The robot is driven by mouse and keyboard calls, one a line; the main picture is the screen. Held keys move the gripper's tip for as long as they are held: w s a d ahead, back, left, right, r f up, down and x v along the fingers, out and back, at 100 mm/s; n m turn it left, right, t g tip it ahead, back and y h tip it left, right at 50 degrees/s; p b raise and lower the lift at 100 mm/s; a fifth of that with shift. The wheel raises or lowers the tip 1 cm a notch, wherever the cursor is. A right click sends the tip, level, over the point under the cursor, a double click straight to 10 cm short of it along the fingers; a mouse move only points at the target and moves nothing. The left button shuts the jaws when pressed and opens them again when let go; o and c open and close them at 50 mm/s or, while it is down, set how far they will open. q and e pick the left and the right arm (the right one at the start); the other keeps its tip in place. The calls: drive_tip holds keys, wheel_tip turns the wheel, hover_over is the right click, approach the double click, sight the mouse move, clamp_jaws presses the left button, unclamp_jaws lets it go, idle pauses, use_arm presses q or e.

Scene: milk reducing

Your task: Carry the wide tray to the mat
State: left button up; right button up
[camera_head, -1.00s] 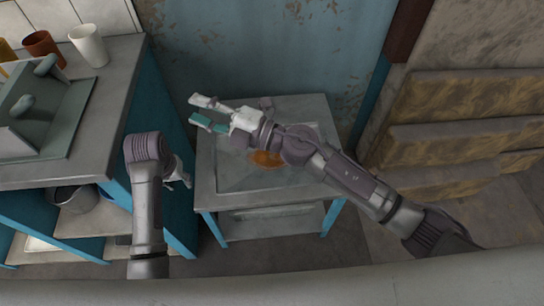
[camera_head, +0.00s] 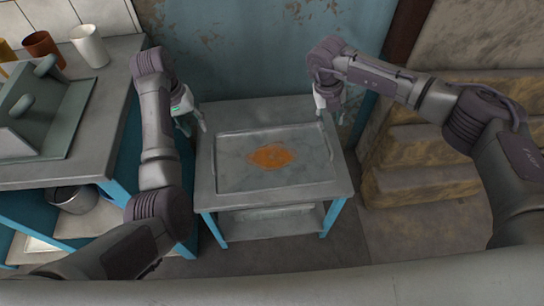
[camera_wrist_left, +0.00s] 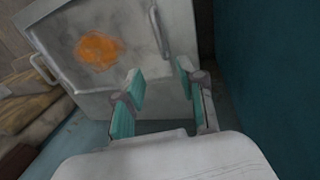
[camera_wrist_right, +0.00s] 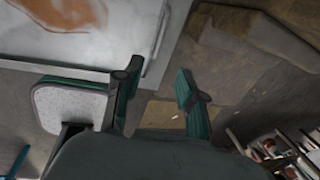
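The wide tray (camera_head: 305,172) is a flat grey rectangle with a raised rim and an orange patch (camera_head: 270,157) in its middle. It lies on a small grey table (camera_head: 270,199). The left wrist view shows the tray (camera_wrist_left: 145,57) with a bar handle at each of two opposite sides. My left gripper (camera_head: 190,121) is open and empty, off the tray's left side near the handle. My right gripper (camera_head: 330,114) is open and empty, by the tray's far right corner. It also shows open in the right wrist view (camera_wrist_right: 159,72). I cannot pick out a mat with certainty.
A counter (camera_head: 112,120) at the left holds cups (camera_head: 89,46) and a grey-green object with knobs (camera_head: 28,107) on a greenish slab (camera_head: 70,131). A pot (camera_head: 75,199) is on its lower shelf. A blue wall stands behind; stone-like steps (camera_head: 425,182) are at right.

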sight(212, 152)
use_arm(q)
drive_tip(key=d+f, duration=0.1)
drive_tip(key=f, duration=0.8)
drive_tip(key=d+f, duration=0.1)
drive_tip(key=f, duration=0.3)
drive_tip(key=shift+w+d+f, duration=0.1)
drive_tip(key=shift+d+f, duration=0.2)
use_arm(e)
drive_tip(key=f, duration=0.4)
drive_tip(key=d+f, duration=0.1)
drive_tip(key=f, duration=0.4)
drive_tip(key=d+f, duration=0.1)
drive_tip(key=f, duration=0.3)
drive_tip(key=shift+w+d+f, duration=0.1)
drive_tip(key=shift+d+f, duration=0.15)
use_arm(q)
clamp_jaws()
use_arm(e)
clamp_jaws()
